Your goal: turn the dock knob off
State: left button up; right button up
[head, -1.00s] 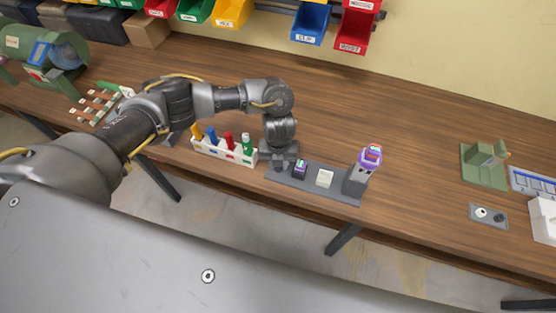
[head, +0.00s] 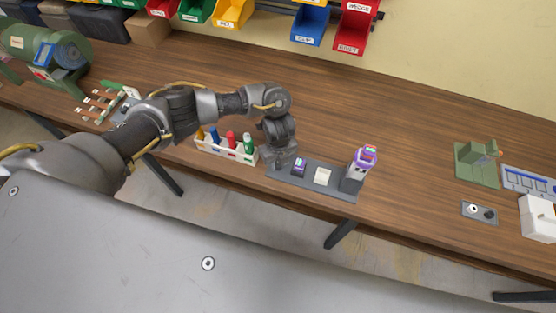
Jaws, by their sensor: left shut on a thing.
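The dock is a dark grey strip (head: 318,187) on the front part of the bench. It bears a purple-and-dark block (head: 299,167), a cream block (head: 322,177) and, at its right end, a grey upright (head: 353,180) with a purple top piece (head: 364,158). My left gripper (head: 280,164) points down at the strip's left end. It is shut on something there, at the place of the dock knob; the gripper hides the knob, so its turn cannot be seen. My right gripper is not in view.
A white rack (head: 228,153) with several coloured bottles stands just left of my left gripper. A green fixture (head: 476,165), a small grey plate with round knobs (head: 479,212) and a white box (head: 540,218) are at the right. The bench behind the dock is clear.

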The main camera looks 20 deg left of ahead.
aim_at(278, 164)
pick_arm(q)
jog(key=o, duration=1)
notch_tip(278, 164, up, 11)
jog(key=shift+f+p, duration=0.1)
jog(key=shift+p, duration=0.3)
